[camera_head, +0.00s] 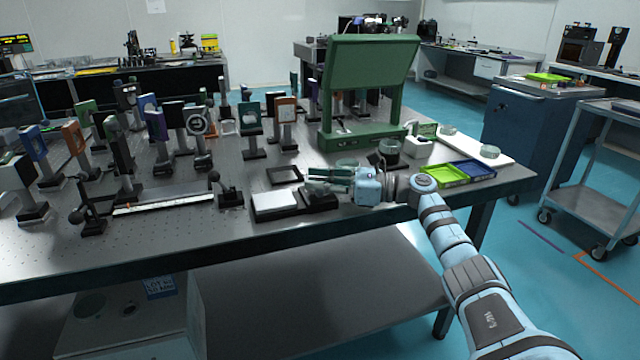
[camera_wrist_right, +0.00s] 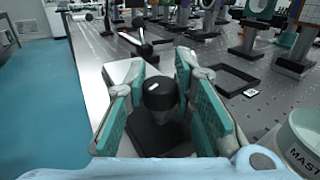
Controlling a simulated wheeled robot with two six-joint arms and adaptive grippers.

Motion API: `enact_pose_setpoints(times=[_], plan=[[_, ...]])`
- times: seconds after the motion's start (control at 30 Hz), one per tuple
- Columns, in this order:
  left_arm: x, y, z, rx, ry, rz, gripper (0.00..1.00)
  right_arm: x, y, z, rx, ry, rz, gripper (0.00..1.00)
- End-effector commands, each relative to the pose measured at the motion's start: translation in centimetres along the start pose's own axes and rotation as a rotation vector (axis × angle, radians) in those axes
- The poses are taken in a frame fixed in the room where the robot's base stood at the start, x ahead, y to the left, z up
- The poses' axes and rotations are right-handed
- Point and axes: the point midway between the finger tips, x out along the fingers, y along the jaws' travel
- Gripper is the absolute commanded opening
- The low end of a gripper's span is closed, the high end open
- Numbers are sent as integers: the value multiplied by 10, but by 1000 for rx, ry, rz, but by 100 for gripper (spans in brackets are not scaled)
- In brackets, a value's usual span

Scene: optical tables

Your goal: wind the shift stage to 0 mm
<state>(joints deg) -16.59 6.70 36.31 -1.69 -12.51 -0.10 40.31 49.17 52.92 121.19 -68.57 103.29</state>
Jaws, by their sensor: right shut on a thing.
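What looks like the shift stage is a low block with a pale top plate (camera_head: 274,202) and a dark part (camera_head: 318,197) near the table's front edge. In the right wrist view a round black knob (camera_wrist_right: 160,94) stands up from its dark base (camera_wrist_right: 158,136). My right gripper (camera_head: 318,180) is over the dark part, reaching in from the right. Its two teal-padded fingers (camera_wrist_right: 160,70) stand either side of the knob and are shut on it. No reading on the stage can be made out. My left gripper is not in view.
A ruled rail (camera_head: 165,201) with dark end pieces lies left of the stage. A black square tray (camera_head: 284,175) lies behind it. A green stand (camera_head: 362,90) rises behind my gripper. Green (camera_head: 440,176) and blue (camera_head: 474,169) trays lie right. Several optics mounts crowd the left.

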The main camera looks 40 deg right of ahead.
Motion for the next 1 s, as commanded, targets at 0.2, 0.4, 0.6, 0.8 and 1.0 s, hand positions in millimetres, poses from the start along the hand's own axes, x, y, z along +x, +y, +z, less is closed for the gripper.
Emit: enact_pose_setpoints(times=[0.2, 0.4, 0.6, 0.8, 1.0], plan=[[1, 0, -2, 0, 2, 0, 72, 0, 1, 0, 3, 0, 14, 0], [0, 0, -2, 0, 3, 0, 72, 1, 1, 0, 4, 0, 15, 0], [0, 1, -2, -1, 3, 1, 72, 1, 1, 0, 3, 0, 15, 44], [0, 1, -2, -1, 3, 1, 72, 1, 1, 0, 3, -1, 14, 44], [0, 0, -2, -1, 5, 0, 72, -14, 0, -1, 2, 2, 12, 44]])
